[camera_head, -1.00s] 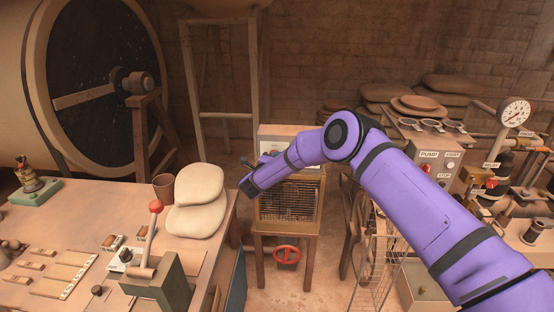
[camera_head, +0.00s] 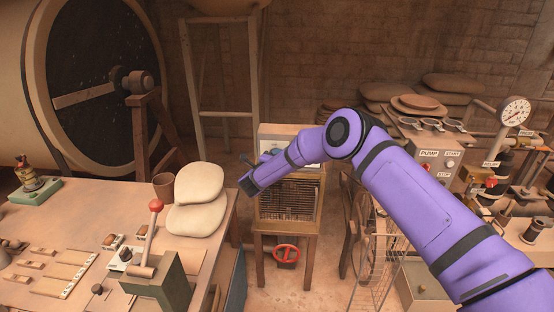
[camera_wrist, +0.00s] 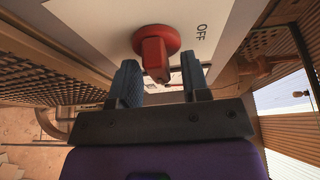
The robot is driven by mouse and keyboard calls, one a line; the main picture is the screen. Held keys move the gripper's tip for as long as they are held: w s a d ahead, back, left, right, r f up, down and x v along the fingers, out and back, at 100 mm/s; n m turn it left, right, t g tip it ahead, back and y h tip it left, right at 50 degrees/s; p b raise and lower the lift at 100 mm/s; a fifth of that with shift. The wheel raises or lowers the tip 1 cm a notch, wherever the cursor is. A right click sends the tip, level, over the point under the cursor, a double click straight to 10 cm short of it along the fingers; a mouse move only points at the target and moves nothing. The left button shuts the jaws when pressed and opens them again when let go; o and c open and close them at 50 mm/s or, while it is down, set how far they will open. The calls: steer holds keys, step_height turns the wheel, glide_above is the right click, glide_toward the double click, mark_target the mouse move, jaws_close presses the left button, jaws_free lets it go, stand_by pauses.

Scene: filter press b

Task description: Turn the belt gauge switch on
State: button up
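The belt gauge switch is a red rotary knob (camera_wrist: 155,50) on a pale panel (camera_wrist: 105,25), with the word OFF printed to its right in the wrist view. My gripper (camera_wrist: 160,68) is open, with its two blue-grey fingers apart and pointing at the panel. The knob's grip bar is between the fingertips, with a gap visible on both sides. In the head view my gripper (camera_head: 248,172) is in front of the pale box (camera_head: 275,131) on the wire-fronted cabinet. The knob is not discernible there.
The cabinet's wire front (camera_head: 290,200) is just below my arm, with a red handwheel (camera_head: 286,253) lower down. A workbench with pale sacks (camera_head: 198,200) and a red-balled lever (camera_head: 155,206) is at left. A pump panel (camera_head: 430,155) and dial gauge (camera_head: 515,111) are at right.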

steer(key=v, duration=1)
steer(key=shift+s, duration=0.35)
steer(key=shift+a, duration=0.2)
steer(key=shift+r, duration=0.1)
